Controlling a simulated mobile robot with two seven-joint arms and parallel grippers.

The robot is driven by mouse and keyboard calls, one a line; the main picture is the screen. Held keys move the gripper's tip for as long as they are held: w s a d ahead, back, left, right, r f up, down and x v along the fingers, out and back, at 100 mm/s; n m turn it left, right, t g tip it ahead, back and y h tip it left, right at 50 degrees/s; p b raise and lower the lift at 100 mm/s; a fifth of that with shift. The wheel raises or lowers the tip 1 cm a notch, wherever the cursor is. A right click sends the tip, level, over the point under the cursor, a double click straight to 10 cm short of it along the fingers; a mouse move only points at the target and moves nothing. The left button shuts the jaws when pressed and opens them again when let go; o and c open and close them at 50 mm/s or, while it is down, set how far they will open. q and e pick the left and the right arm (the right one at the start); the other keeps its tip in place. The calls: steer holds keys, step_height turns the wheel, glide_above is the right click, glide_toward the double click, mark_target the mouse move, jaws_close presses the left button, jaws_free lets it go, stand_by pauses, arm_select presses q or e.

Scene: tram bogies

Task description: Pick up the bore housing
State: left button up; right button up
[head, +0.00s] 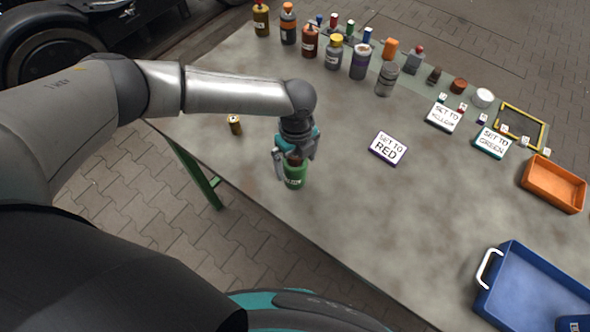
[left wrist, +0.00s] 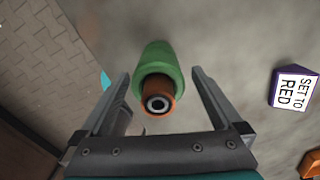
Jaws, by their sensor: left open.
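A green cylinder (head: 295,179) with a pale label stands upright near the table's near edge. In the left wrist view the green cylinder (left wrist: 158,62) has a brown-orange top with a dark, pale-ringed centre. My left gripper (head: 294,160) is open above it, with its fingers on either side of the top; in the left wrist view (left wrist: 157,85) gaps show on both sides. No visible label tells which piece is the bore housing. My right gripper is not in view.
A "SET TO RED" sign (head: 388,149) stands right of the gripper. Several bottles and small parts line the far edge. An orange tray (head: 540,187) and a blue bin (head: 513,268) are at the right. The table's middle (head: 340,230) is clear.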

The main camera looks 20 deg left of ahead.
arm_select(q)
steer(key=shift+f, duration=1.8)
steer(key=shift+a, duration=0.1)
steer(key=c, duration=1.5)
